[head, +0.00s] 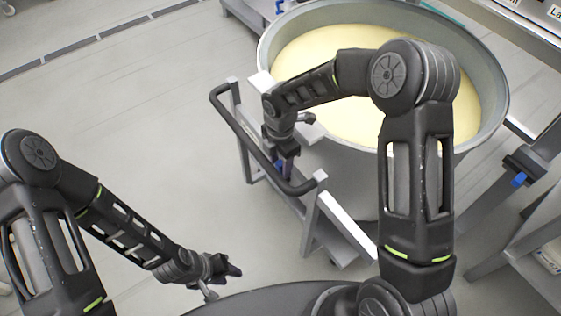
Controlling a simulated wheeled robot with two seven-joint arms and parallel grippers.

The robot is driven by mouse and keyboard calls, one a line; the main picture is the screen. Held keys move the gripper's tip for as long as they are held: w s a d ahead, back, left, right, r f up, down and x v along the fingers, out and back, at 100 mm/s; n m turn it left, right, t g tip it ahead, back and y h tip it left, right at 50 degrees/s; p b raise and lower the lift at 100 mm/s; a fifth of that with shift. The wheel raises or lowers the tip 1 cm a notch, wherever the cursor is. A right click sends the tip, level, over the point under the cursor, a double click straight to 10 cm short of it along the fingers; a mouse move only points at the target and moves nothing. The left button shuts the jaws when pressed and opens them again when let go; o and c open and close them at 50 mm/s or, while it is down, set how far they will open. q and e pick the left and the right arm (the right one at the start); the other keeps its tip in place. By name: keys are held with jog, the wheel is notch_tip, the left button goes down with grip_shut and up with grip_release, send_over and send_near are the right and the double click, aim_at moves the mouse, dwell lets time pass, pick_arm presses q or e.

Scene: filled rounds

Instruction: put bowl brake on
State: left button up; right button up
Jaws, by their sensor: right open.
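A large steel bowl (275,48) full of pale yellow dough (330,45) stands on a wheeled grey frame (322,222) with a dark push handle (240,135). A small blue part (279,166), perhaps the brake lever, shows low on the frame behind the handle. My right gripper (287,172) points down right beside this blue part and is open. It partly hides the blue part, and I cannot tell whether they touch. My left gripper (232,270) is over the floor in front of the frame, apart from it. Its fingers are too small to read.
Another blue part (519,180) shows on a dark fitting at the right. A steel table (535,235) stands at the right edge, and a counter runs along the top right. Another wheeled frame is at the top. The floor (130,120) at the left is clear.

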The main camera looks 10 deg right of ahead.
jog(key=shift+c, duration=0.2)
grip_shut()
dwell(0.3)
dwell(1.0)
